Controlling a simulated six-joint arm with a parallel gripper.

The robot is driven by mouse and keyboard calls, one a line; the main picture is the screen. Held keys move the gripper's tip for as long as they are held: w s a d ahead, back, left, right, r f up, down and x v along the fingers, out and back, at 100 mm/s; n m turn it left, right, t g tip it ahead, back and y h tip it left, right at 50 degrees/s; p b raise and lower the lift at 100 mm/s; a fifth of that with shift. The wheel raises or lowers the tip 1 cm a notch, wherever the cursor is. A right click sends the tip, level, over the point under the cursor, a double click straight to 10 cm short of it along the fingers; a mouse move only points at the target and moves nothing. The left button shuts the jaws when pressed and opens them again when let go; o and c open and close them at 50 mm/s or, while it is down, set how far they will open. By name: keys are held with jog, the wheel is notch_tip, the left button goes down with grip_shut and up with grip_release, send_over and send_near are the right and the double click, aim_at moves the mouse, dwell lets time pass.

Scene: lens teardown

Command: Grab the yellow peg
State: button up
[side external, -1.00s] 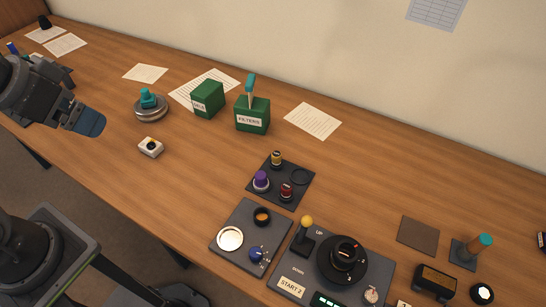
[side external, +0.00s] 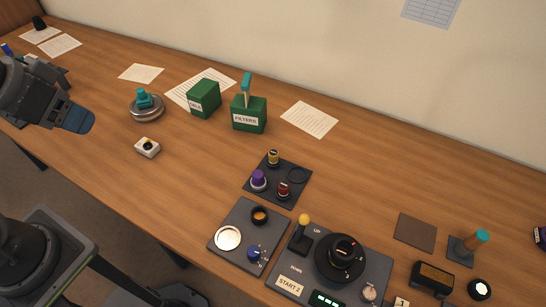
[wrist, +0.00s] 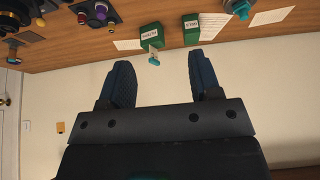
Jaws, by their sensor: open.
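The yellow peg (side external: 273,157) stands upright at the back of a small dark tray (side external: 292,196) near the middle of the table. A purple peg (side external: 258,180) and a dark red peg (side external: 283,190) stand on the same tray. An empty ring marks its right corner. My gripper (side external: 80,121) is at the far left, above the table and well away from the tray. In the wrist view my gripper (wrist: 163,80) is open with nothing between its fingers.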

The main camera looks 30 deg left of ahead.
jog(key=shift+r, duration=0.1)
jog(key=w+d+r+m+g, duration=0.25)
jog(key=w+d+m, duration=0.2)
jog(key=w, duration=0.55)
jog(key=m+g+y, duration=0.1)
jog(key=m+g, duration=0.2)
jog(key=m, duration=1.1)
send_over(274, 153)
jog(key=d, duration=0.1)
jog(key=shift+n, duration=0.25)
notch_tip(274, 153, down, 24)
jog(key=shift+f, duration=0.2)
jog(key=shift+a+f, duration=0.2)
jog(key=shift+f, duration=0.8)
jog(key=shift+a+f, duration=0.25)
jog(key=shift+f, duration=0.7)
jog(key=shift+a+f, duration=0.2)
jog(key=shift+f, duration=0.8)
jog(key=c, duration=1)
